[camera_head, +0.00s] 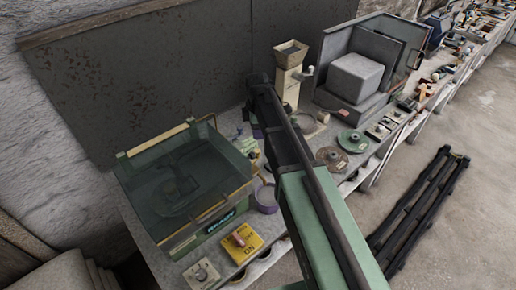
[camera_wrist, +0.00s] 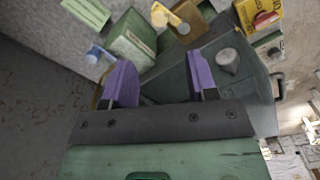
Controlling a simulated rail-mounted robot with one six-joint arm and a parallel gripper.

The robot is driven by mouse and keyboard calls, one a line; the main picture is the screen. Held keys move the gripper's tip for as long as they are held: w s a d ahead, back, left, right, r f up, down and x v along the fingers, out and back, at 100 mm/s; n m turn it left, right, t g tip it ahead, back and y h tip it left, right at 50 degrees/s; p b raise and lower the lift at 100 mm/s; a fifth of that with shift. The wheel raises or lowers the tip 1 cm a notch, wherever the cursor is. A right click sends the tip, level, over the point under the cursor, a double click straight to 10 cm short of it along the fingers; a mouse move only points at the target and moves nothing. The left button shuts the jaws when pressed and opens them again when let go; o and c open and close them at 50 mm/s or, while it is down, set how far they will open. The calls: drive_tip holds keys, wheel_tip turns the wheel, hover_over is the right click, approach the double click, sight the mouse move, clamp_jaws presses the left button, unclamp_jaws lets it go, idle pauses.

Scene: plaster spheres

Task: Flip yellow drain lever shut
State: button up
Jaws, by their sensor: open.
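The yellow drain lever (camera_wrist: 170,18) shows near the top middle of the wrist view, with a pale rounded end at its left. It lies beyond my fingertips and apart from them. In the head view its area, right of the green-glazed tank (camera_head: 150,160), is small and partly covered by my arm, so I cannot make out its position. My gripper (camera_wrist: 160,62) is open, its two purple fingers spread wide and nothing held between them. In the head view my gripper is mostly hidden by my arm.
A green block with a pale label (camera_wrist: 130,42) and a blue lever (camera_wrist: 100,54) sit beside the fingers. A yellow switch panel (camera_head: 241,241) stands before the tank.

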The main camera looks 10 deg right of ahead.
wheel_tip(320, 180, down, 11)
drive_tip(key=b, duration=1.1)
drive_tip(key=shift+f, duration=0.1)
drive_tip(key=c, duration=0.9)
drive_tip(key=m, duration=0.1)
drive_tip(key=s+d+m, duration=0.1)
drive_tip(key=m, duration=0.1)
drive_tip(key=shift+c, duration=0.2)
drive_tip(key=o, duration=0.9)
drive_tip(key=shift+o, duration=0.2)
drive_tip(key=shift+r, duration=0.2)
wheel_tip(320, 180, up, 11)
drive_tip(key=p, duration=1.1)
hover_over(257, 151)
drive_tip(key=s, duration=0.1)
drive_tip(key=shift+d+f, duration=0.15)
drive_tip(key=shift+d, duration=0.3)
